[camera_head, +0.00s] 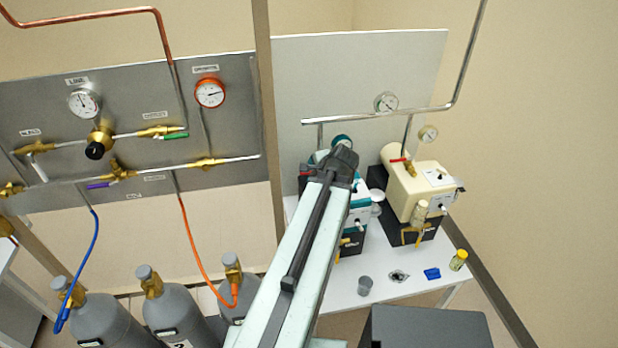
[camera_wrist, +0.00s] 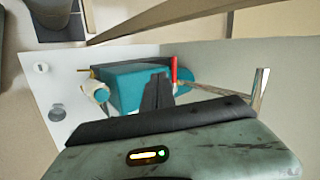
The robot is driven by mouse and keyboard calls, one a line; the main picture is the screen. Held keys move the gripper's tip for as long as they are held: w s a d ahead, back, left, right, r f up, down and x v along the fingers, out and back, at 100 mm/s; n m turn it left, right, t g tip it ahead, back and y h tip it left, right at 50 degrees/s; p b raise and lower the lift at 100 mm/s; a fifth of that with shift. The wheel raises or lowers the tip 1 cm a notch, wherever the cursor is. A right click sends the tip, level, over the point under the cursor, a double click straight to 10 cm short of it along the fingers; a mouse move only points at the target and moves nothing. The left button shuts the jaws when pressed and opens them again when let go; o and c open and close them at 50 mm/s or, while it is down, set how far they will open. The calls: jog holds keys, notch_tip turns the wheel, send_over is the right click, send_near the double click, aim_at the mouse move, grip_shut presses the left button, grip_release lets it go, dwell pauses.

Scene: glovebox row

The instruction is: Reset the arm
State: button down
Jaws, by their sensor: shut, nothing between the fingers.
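My arm reaches up from the bottom of the head view, and my gripper (camera_head: 343,157) is at its far end. The gripper is in front of the teal-and-white pump (camera_head: 357,215) and partly hides it. In the wrist view my dark gripper fingers (camera_wrist: 158,82) are together with nothing between them. They show against the teal pump body (camera_wrist: 127,86). I cannot tell how far the fingertips are from the pump.
A cream pump (camera_head: 422,188) stands to the right on the white table (camera_head: 335,292). A grey cup (camera_head: 365,285), a blue item (camera_head: 432,274) and a yellow-capped jar (camera_head: 458,260) are near its front. Gas cylinders (camera_head: 165,310) and a gauge panel (camera_head: 50,130) are at left. A metal pipe (camera_head: 440,107) runs above the pumps.

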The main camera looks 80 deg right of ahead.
jog(key=shift+s, duration=0.3)
jog(key=shift+d, duration=0.1)
